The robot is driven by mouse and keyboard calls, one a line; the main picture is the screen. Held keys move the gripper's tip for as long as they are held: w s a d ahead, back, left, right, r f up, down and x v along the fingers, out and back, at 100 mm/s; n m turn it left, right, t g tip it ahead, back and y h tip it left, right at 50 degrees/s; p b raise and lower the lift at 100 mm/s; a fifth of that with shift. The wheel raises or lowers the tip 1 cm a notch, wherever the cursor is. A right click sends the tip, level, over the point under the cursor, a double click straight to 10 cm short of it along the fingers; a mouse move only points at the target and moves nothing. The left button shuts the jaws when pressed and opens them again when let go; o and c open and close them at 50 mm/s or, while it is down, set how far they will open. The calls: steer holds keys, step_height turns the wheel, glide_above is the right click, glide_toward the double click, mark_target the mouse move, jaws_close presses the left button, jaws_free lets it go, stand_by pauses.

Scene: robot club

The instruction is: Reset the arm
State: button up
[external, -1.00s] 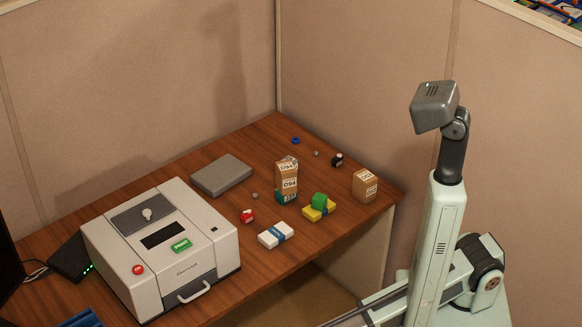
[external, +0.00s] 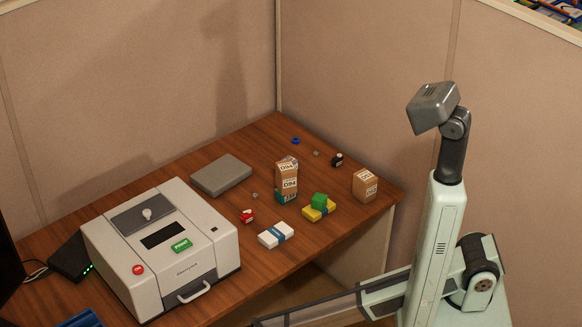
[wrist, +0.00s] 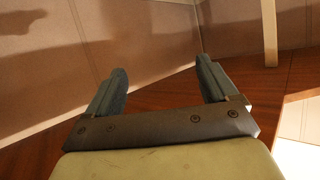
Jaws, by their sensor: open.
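My gripper (wrist: 162,82) shows in the wrist view with its two dark fingers wide apart and nothing between them. Beyond the fingers are the brown wood surface (wrist: 268,68) and the beige partition (wrist: 150,40). In the external view my arm stands at the right, with a pale link reaching left along the bottom edge. I cannot make out the gripper's fingers there.

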steer(key=w+d+f+m+t+h, duration=0.1)
steer(key=w+d+f+h, duration=0.15)
steer(key=w+d, duration=0.55)
steer(key=w+d+f+m+t+h, duration=0.15)
steer(key=w+d+f, duration=0.25)
steer(key=w, duration=0.7)
steer(key=w+d+f+m+t+h, duration=0.1)
steer(key=w+d+f+m, duration=0.15)
steer(key=w+d, duration=0.55)
steer(key=w+d+f+m+h, duration=0.1)
steer(key=w+d+f+h, duration=0.15)
steer(key=w+d, duration=0.7)
steer(key=w+d+f+m+h, duration=0.2)
steer(key=w+d+f, duration=0.35)
steer(key=d, duration=0.75)
steer(key=d+m+g+h, duration=0.3)
steer(key=d+m+h, duration=0.1)
steer(key=d, duration=2.3)
steer(key=s+d+r+m+g, duration=0.2)
steer(key=s+d+m+g, duration=0.1)
steer(key=s+d, duration=0.5)
steer(key=s+d+r+m+g, duration=0.2)
steer(key=s+d, duration=0.5)
steer(key=d, duration=0.5)
steer(key=shift+s+d+r+m+g, duration=0.35)
steer(key=shift+m+g, duration=0.05)
steer(key=shift+g, duration=0.15)
